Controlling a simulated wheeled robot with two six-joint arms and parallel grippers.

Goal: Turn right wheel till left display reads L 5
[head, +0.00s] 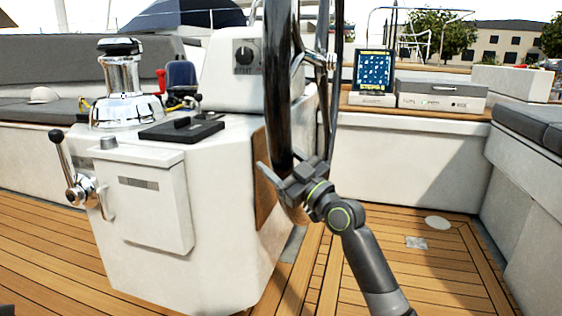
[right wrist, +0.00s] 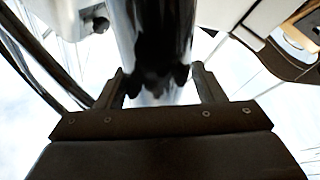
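The steering wheel (head: 279,90) shows nearly edge-on in the head view as a thick black rim, with a thinner dark bar behind it to the right. My right gripper (head: 291,180) is at the lower part of the rim. Its two fingers stand apart, one on each side of the rim. In the right wrist view the dark, glossy rim (right wrist: 155,40) runs between the fingers of my right gripper (right wrist: 158,85). I cannot tell whether the fingers touch it. My left gripper is not in view. No display reading L 5 is legible.
A white pedestal (head: 150,255) stands left of the wheel, with a chrome winch (head: 121,80) and a lever (head: 62,155). A blue-screened tablet (head: 373,72) and a grey-white box (head: 441,93) sit on the ledge behind. The teak floor (head: 440,275) at right is clear.

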